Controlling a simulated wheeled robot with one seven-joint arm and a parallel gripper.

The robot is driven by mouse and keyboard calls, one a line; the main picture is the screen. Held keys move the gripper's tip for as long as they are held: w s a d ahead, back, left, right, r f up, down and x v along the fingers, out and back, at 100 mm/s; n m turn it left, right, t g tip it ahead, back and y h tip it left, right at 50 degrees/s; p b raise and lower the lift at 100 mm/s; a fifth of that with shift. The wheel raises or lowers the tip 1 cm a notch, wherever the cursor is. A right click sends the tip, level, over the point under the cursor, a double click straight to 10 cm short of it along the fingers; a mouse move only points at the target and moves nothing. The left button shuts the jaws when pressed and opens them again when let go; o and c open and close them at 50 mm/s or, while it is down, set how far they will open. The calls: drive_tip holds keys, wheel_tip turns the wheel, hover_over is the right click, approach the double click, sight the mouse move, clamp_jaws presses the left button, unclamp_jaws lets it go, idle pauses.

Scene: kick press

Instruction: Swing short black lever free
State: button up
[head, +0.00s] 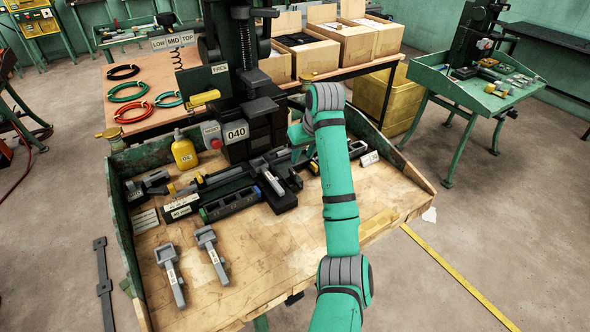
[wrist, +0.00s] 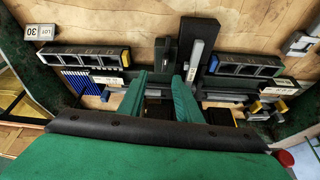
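The dark press (head: 255,125) stands at the back middle of the bench, with a FREE label (head: 220,69) on its left side. A short black bar (head: 264,12) juts right from the press head. A dark upright handle (head: 166,19) shows above the LOW MID TOP plate (head: 172,41). I cannot tell which of these is the short black lever. My gripper (head: 298,137) is low at the right of the press, partly hidden by my arm. In the wrist view its two green fingers (wrist: 162,88) are spread apart, with nothing seen held between them.
Beside the press are a yellow oil bottle (head: 184,152) and a red button (head: 215,143). Dark trays (head: 232,203) and a grey-handled tool (head: 268,177) lie before it. Two grey tools (head: 170,275) lie at front left. The bench's front middle (head: 270,260) is clear.

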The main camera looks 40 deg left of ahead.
sight(293, 171)
drive_tip(key=x, duration=0.7)
drive_tip(key=s+a+x, duration=0.1)
drive_tip(key=x, duration=0.2)
drive_tip(key=shift+w+f, duration=0.1)
drive_tip(key=shift+f, duration=0.05)
clamp_jaws()
